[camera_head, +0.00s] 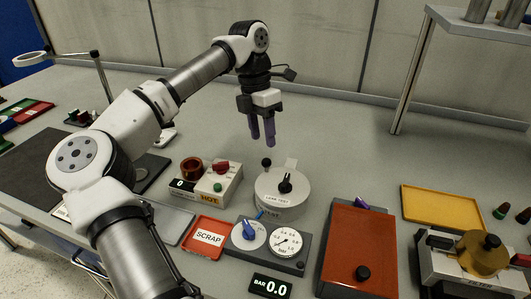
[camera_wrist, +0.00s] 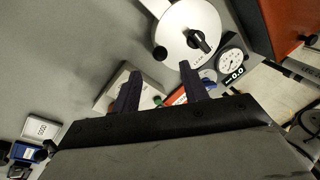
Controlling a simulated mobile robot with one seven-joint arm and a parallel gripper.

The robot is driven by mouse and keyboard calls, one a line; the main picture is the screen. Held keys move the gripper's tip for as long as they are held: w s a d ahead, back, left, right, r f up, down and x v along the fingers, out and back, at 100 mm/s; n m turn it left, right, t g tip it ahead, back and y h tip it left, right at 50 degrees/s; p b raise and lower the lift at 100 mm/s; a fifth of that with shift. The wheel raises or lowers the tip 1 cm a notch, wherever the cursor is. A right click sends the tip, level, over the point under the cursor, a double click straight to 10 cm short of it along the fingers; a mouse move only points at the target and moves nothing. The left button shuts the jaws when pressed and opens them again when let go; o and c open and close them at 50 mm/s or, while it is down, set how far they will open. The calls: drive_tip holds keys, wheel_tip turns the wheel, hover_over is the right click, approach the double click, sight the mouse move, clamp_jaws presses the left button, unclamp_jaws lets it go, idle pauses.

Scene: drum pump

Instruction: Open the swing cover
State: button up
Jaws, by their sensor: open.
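A round white cover with lettering that seems to read LEAK TEST (camera_head: 270,194) lies level on a squat white drum (camera_head: 284,211), apparently closed. It carries a black knob (camera_head: 286,187). A black ball (camera_head: 267,162) stands at its back left edge. The wrist view also shows the cover (camera_wrist: 180,22), the knob (camera_wrist: 198,40) and the ball (camera_wrist: 159,53). My gripper (camera_head: 262,141) points down with its purple fingers open and empty, above and behind the cover, touching nothing. Its fingers also show in the wrist view (camera_wrist: 159,70). The inside of the drum is hidden.
A gauge panel (camera_head: 304,250) stands in front of the drum, with a red SCRAP tray (camera_head: 207,255) at its left. A beige HOT box (camera_head: 226,184) stands left of the drum. A box with an orange-red top (camera_head: 355,235) stands right. The bench behind is clear.

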drive_tip(key=f, duration=0.4)
drive_tip(key=s+d+f, duration=0.1)
drive_tip(key=f, duration=0.1)
drive_tip(key=shift+f+p, duration=0.15)
drive_tip(key=shift+p, duration=0.25)
clamp_jaws()
